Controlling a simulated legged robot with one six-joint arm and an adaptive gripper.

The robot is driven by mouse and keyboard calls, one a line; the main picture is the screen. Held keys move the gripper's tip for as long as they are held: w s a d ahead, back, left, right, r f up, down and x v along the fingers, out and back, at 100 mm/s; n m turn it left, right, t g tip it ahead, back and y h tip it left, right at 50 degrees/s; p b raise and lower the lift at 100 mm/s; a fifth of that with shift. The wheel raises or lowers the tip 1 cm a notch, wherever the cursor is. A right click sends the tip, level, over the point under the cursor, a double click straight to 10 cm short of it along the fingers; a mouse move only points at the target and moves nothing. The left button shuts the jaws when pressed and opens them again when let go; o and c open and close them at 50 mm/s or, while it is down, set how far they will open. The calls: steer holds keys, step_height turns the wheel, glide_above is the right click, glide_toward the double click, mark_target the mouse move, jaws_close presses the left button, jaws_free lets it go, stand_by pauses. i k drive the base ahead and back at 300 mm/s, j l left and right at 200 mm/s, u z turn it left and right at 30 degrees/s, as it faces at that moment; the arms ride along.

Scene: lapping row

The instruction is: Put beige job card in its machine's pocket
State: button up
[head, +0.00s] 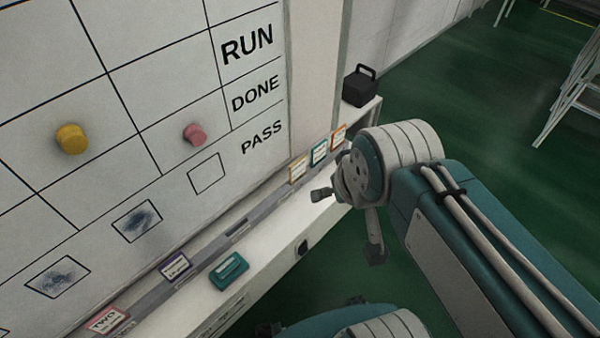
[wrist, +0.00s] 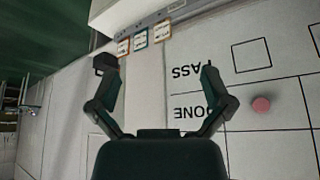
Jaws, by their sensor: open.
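A card with a tan-beige border (head: 298,170) stands at the left of three cards on the ledge under the whiteboard. It also shows in the wrist view (wrist: 160,33), on the right of the three. A teal-bordered card (head: 319,152) and an orange-bordered card (head: 338,135) stand beside it. My gripper (head: 347,225) is open and empty, in front of the ledge's right part and apart from the cards. In the wrist view its fingers (wrist: 158,66) are spread, with the cards beyond them. The print on the cards is too small to read. I cannot tell which pocket belongs to the beige card.
A purple-bordered card (head: 174,265) and a pink card marked TWO (head: 107,320) stand further left along the ledge. A teal block (head: 229,270) lies on the ledge. A black handled box (head: 360,87) stands at its far end. Yellow (head: 72,139) and pink (head: 194,133) knobs are on the board.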

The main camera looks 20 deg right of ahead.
mark_target(265, 227)
steer(key=u, duration=1.65)
steer(key=z, duration=1.65)
steer(key=i+l+u, duration=0.15)
steer(key=l+u, duration=0.2)
steer(key=i+l+u, duration=0.15)
steer(key=l+u, duration=0.5)
steer(key=l, duration=0.15)
